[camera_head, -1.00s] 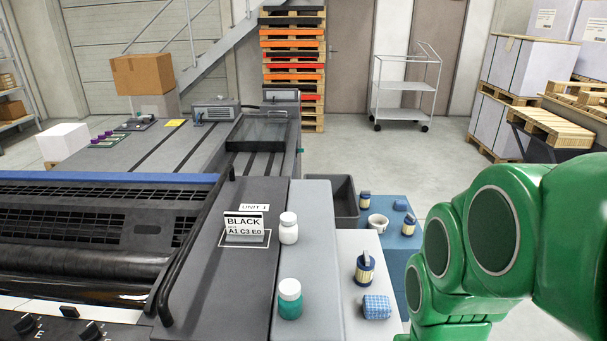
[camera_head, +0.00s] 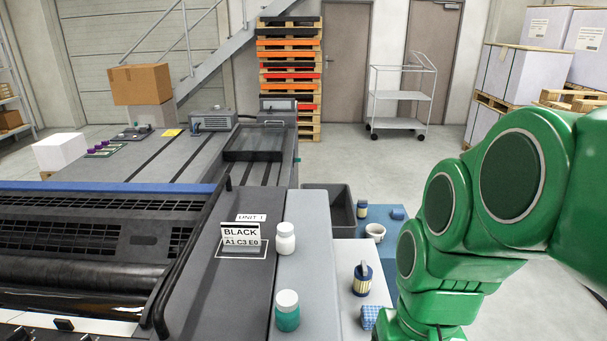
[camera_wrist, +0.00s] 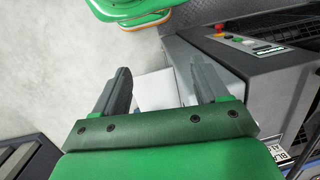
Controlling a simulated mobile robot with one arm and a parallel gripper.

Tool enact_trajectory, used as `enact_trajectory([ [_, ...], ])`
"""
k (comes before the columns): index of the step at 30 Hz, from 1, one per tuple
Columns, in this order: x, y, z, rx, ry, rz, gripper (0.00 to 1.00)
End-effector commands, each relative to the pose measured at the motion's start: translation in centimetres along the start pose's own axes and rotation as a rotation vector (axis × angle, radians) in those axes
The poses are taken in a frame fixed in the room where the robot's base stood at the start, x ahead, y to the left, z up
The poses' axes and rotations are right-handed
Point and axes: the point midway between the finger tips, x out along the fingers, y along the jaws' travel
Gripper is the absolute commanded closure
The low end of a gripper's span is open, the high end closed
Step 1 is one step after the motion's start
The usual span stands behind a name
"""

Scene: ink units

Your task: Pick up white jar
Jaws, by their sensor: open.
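The white jar (camera_head: 285,238) stands upright on the grey ledge beside the BLACK sign in the head view. A second jar, teal with a white lid (camera_head: 287,312), stands nearer on the same ledge. My gripper (camera_wrist: 158,75) shows in the wrist view with its two dark fingers apart and nothing between them. Behind the fingers are a pale surface and the floor. The white jar does not show in the wrist view. In the head view my green arm fills the right side, and the gripper itself is not visible there.
The BLACK sign (camera_head: 241,239) stands left of the white jar. Right of the ledge are a blue-and-cream container (camera_head: 362,279), a blue checked cloth (camera_head: 372,317), a white cup (camera_head: 375,232) and a dark bin (camera_head: 341,208). A control panel with a red button (camera_wrist: 219,29) shows in the wrist view.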

Motion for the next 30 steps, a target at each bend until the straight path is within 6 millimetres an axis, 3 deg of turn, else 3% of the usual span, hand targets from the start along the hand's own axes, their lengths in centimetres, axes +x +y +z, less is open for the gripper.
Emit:
enact_trajectory([
  [8,0.4,-4.6,-2.8,0.080,0.001,-0.174,0.27],
  [14,-0.1,-9.8,-6.4,0.216,-0.019,-0.390,0.27],
  [18,-1.3,-13.7,-10.0,0.373,-0.056,-0.583,0.27],
  [22,-2.7,-16.3,-13.8,0.544,-0.106,-0.752,0.27],
  [30,-5.5,-18.3,-22.8,0.964,-0.254,-1.062,0.27],
])
